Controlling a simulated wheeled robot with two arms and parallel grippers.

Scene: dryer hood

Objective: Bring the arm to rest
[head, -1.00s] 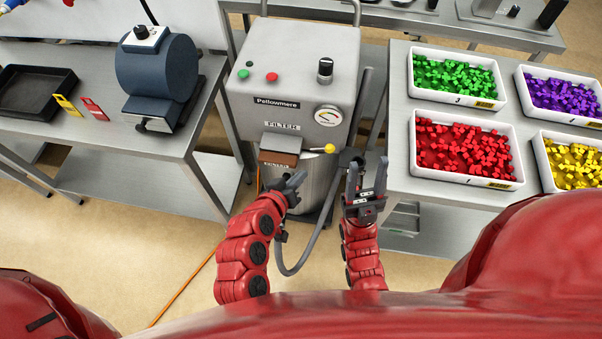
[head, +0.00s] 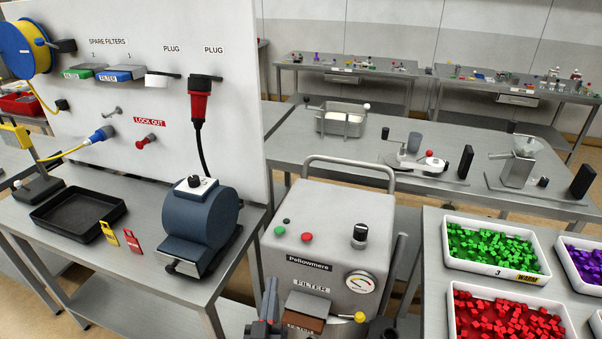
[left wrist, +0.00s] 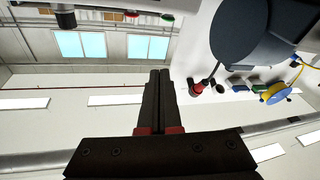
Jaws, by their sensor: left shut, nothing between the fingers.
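My left gripper (head: 269,287) shows at the bottom edge of the head view, fingers pointing up, just left of the filter slot on the grey Pellowmere machine (head: 330,230). In the left wrist view its two dark fingers (left wrist: 159,78) lie together, with nothing between them. Whether it touches the machine cannot be told from the head view. My right gripper is outside both current views.
The machine has a brown-fronted filter drawer (head: 304,322) and a yellow-knobbed lever (head: 359,317). A left bench holds a blue drum unit (head: 200,225) and a black tray (head: 78,212). Bins of green cubes (head: 490,250) and red cubes (head: 508,318) stand right.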

